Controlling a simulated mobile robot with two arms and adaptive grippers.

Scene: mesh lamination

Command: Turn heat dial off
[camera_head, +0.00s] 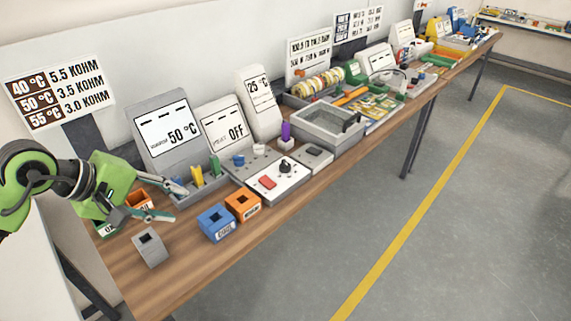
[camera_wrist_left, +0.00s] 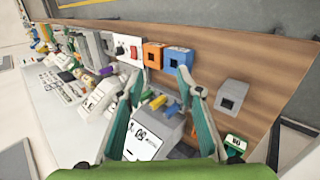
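A black dial (camera_head: 285,166) sits on a white panel beside a red switch (camera_head: 267,182); I cannot tell whether this is the heat dial. Another display (camera_head: 181,133) reads 50 °C. My left gripper (camera_head: 177,202) is open and empty, above the bench's left end, left of these controls and apart from them. In the left wrist view its fingers (camera_wrist_left: 161,74) are spread. My right gripper is not in view.
Blue (camera_head: 215,222), orange (camera_head: 243,204) and grey (camera_head: 149,247) blocks with square holes stand along the bench's front. A purple piece (camera_head: 286,133) stands behind the dial.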

